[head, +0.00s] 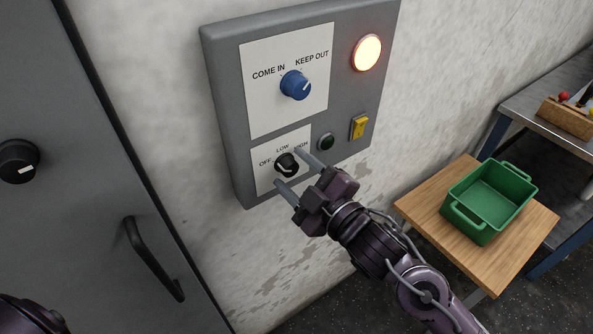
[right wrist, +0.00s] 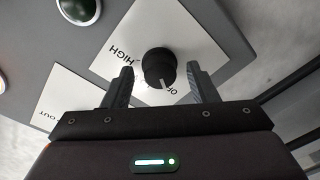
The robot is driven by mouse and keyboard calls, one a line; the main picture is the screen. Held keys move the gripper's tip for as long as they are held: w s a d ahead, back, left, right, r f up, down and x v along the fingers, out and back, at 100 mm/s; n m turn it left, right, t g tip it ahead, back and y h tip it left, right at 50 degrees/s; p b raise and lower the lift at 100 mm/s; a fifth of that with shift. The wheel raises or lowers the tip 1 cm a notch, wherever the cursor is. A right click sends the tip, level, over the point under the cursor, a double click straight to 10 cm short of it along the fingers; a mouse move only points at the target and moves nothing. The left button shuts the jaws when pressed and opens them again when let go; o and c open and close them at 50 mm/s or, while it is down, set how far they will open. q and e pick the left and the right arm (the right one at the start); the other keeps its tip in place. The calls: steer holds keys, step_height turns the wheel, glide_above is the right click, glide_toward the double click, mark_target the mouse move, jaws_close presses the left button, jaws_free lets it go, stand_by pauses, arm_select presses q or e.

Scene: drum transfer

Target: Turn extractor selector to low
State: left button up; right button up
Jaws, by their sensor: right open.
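The extractor selector is a small black knob (head: 287,164) on a white plate (head: 266,184) marked OFF, LOW and HIGH, low on the grey wall panel. In the right wrist view the knob (right wrist: 158,68) has a white pointer line that appears directed at the OFF lettering. My right gripper (head: 288,167) is open, with one finger on either side of the knob. In the right wrist view its fingertips (right wrist: 159,68) show a gap to the knob on both sides. The LOW lettering is mostly hidden there. My left gripper is not in view.
Above is a blue COME IN / KEEP OUT knob (head: 296,85). A lit lamp (head: 368,52), a yellow switch (head: 359,127) and a dark green button (head: 326,141) are to the right. A green crate (head: 464,219) stands on a wooden table (head: 420,210). A grey door (head: 80,230) is left.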

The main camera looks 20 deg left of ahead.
steer(key=shift+c, duration=0.4)
steer(key=c, duration=0.9)
steer(key=shift+m, duration=0.3)
steer(key=m+p, duration=0.3)
steer(key=m, duration=0.1)
steer(key=shift+r+m, duration=0.1)
steer(key=shift+m, duration=0.3)
steer(key=m+p, duration=0.2)
steer(key=m, duration=0.1)
steer(key=shift+m+t+p, duration=0.3)
steer(key=shift+m+p, duration=0.5)
steer(key=shift+m, duration=1)
steer(key=shift+f, duration=0.2)
